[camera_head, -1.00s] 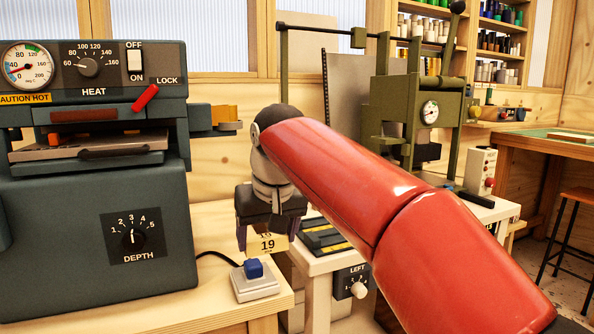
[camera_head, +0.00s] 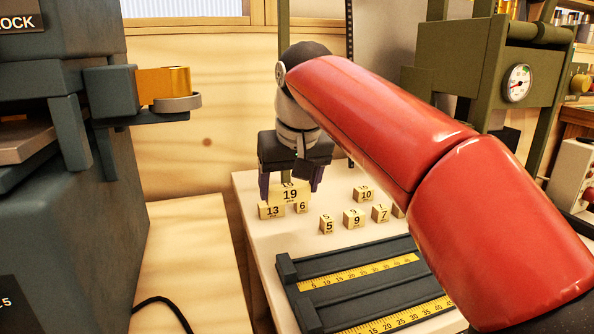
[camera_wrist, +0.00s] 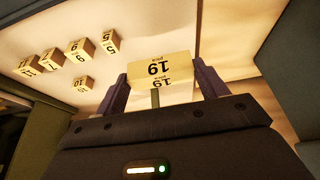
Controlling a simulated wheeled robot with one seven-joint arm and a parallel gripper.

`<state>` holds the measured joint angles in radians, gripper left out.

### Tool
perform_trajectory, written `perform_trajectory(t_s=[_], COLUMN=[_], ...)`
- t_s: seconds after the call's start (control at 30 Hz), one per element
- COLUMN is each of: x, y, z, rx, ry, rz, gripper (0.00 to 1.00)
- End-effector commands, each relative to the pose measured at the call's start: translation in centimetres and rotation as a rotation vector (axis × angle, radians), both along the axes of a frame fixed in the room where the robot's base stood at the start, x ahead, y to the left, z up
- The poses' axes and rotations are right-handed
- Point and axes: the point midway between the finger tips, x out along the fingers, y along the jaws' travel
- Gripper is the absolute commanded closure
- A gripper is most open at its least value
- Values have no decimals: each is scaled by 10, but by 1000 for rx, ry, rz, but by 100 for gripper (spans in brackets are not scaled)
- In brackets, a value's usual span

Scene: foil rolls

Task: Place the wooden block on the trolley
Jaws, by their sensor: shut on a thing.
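My gripper (camera_head: 290,184) is shut on a wooden block marked 19 (camera_head: 289,195). In the wrist view the block (camera_wrist: 160,70) sits between the two fingertips (camera_wrist: 163,90), its number upside down. In the head view the held block is at the far left end of a white-topped surface (camera_head: 258,232), which may be the trolley.
Several numbered wooden blocks, including 5 (camera_head: 326,224) and 10 (camera_head: 363,194), stand on the white top. A dark ruled tray (camera_head: 296,294) lies nearer. A dark machine (camera_head: 60,215) stands left. An olive press (camera_head: 465,70) stands behind right. My red arm hides part of the top.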

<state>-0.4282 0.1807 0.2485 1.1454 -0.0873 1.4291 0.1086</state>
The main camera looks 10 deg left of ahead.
Motion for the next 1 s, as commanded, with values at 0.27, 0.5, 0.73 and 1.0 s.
perform_trajectory(t_s=[0.27, 0.5, 0.73, 1.0], x=[-1, 0, 0, 0], y=[-1, 0, 0, 0], z=[-23, -52, -65, -67], rx=[-1, 0, 1, 1], ry=[2, 0, -1, -1], rz=[-1, -1, -1, -1], gripper=[54, 54, 54, 54])
